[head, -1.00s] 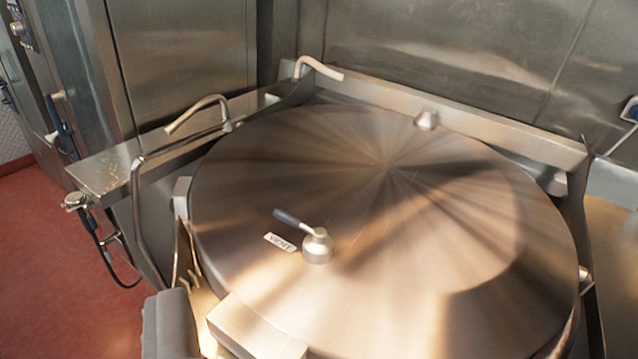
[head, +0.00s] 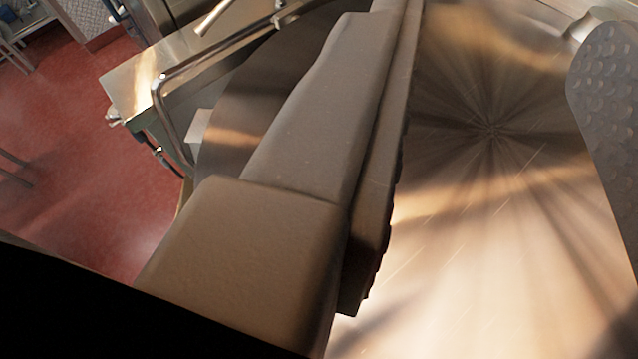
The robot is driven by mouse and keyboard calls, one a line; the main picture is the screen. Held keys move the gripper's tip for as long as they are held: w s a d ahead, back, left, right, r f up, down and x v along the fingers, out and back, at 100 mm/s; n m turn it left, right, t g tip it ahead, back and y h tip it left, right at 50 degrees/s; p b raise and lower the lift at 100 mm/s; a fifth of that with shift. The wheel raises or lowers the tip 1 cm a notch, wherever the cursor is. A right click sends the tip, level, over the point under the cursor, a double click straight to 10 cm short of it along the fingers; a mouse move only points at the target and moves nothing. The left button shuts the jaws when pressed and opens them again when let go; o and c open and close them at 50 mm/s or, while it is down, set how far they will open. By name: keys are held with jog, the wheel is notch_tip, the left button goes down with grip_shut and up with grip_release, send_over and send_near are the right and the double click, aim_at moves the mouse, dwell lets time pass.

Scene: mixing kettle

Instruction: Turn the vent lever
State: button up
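The round brushed-metal kettle lid (head: 480,190) fills the middle and right of the head view. My gripper (head: 495,65) is over the lid, its two grey fingers wide apart. The left finger is large and close to the camera; the ridged inner face of the right finger shows at the right edge. Between the fingers I see only bare lid. The vent lever and its VENT label are not visible now; the left finger covers a broad strip of the lid. I cannot tell whether a finger touches the lever.
A bent metal rail (head: 165,115) and a steel ledge (head: 130,85) stand left of the lid. A bright metal fitting (head: 588,22) shows at the top right, partly hidden.

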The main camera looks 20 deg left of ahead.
jog(key=shift+o, duration=0.5)
jog(key=shift+a, duration=0.4)
jog(key=w+a+f+n+g+y+p, duration=0.1)
jog(key=w+a+f+n+g+p, duration=0.2)
jog(key=w+f+n+g+p, duration=0.25)
jog(key=w+a+f+n+g+p, duration=0.2)
jog(key=w+a+f+g+p, duration=0.25)
jog(key=f, duration=0.45)
jog(key=shift+s+a+f+n+g+p, duration=0.6)
jog(key=shift+f+g+p, duration=0.6)
jog(key=shift+f, duration=1.9)
jog(key=shift+s+a+f+n+g+p, duration=0.4)
jog(key=shift+s+f+n+g+p, duration=0.6)
jog(key=shift+f, duration=2.05)
jog(key=shift+s+a+f+n+g+p, duration=0.45)
jog(key=shift+f+g+p, duration=0.9)
jog(key=shift+f, duration=1.75)
jog(key=shift+s, duration=0.1)
grip_shut()
